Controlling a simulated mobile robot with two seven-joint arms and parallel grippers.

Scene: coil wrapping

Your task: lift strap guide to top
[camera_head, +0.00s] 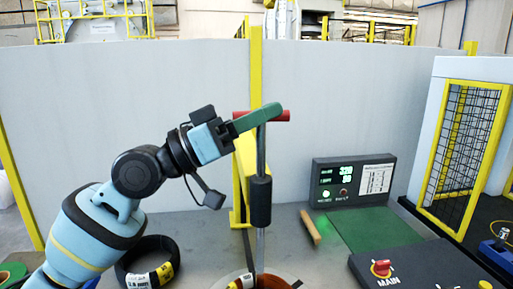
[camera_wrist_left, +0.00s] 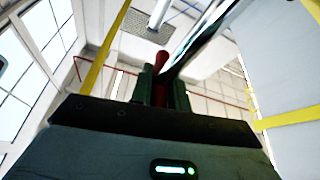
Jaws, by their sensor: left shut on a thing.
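The strap guide appears to be the upright tool with a metal rod (camera_head: 261,155), a black sleeve (camera_head: 260,202) and a red crossbar handle (camera_head: 284,116). My left gripper (camera_head: 268,112) is shut on the red handle at the top of the rod, its green fingers covering the middle of the bar. The wrist view shows the red handle (camera_wrist_left: 161,61) between the green fingers (camera_wrist_left: 161,90). The rod stands about upright, its lower end at a copper-coloured coil (camera_head: 280,282) at the bottom edge, partly out of frame. My right gripper is not in view.
A control box with a lit display (camera_head: 347,180) stands right of the rod, and a wooden-handled piece (camera_head: 311,227) lies between. A black coil (camera_head: 148,262) lies left. A yellow post (camera_head: 255,75) and grey partition (camera_head: 360,100) stand behind. A dark panel (camera_head: 420,270) fills the front right.

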